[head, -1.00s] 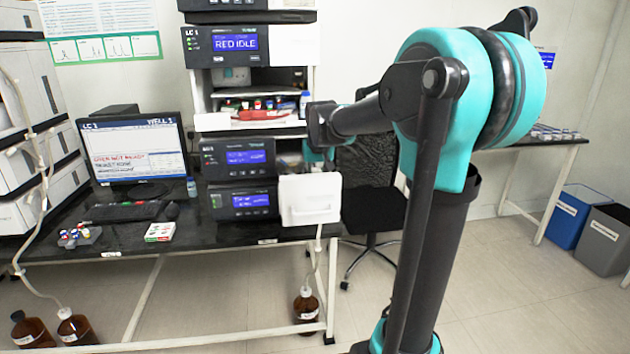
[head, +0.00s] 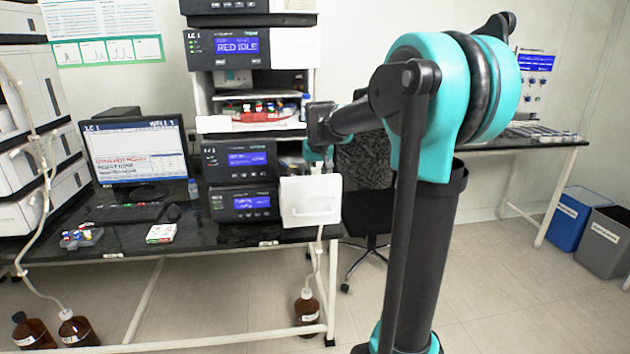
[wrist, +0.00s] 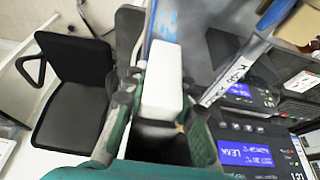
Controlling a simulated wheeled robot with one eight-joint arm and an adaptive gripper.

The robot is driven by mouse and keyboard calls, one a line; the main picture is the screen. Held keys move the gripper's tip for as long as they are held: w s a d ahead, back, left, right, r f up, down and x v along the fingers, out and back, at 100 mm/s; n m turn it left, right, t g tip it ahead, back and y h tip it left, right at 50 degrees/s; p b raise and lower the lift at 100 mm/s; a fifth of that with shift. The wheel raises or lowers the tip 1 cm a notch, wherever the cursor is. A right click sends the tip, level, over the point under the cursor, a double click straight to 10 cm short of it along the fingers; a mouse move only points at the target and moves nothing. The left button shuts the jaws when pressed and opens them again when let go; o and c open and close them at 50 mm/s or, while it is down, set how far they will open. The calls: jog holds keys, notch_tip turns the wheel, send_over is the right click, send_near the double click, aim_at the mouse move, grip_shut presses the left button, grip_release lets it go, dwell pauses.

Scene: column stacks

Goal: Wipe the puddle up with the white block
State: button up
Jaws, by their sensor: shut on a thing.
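The white block (wrist: 163,75) is held between the two fingers of my gripper (wrist: 160,98) in the wrist view. Its long free end points away from the palm. In the head view my gripper (head: 316,153) is small and partly hidden, at the right side of the instrument stack, just above a white front panel with a handle (head: 310,202). The block cannot be made out there. I cannot make out the puddle for certain; a bluish, glossy strip (wrist: 167,22) lies beyond the block in the wrist view.
The stacked instruments (head: 240,180) stand close left of my gripper; one display (wrist: 245,154) reads LEAK in the wrist view. A monitor (head: 135,150), a keyboard (head: 130,213) and small boxes occupy the dark bench. A black chair (wrist: 75,95) stands beside it.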

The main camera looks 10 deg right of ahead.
jog(key=shift+s+f, duration=0.1)
jog(key=shift+s, duration=0.8)
jog(key=shift+s+f, duration=0.4)
jog(key=shift+s, duration=0.45)
jog(key=shift+w, duration=0.1)
jog(key=shift+w+r, duration=0.25)
jog(key=shift+w, duration=0.3)
jog(key=shift+w, duration=0.1)
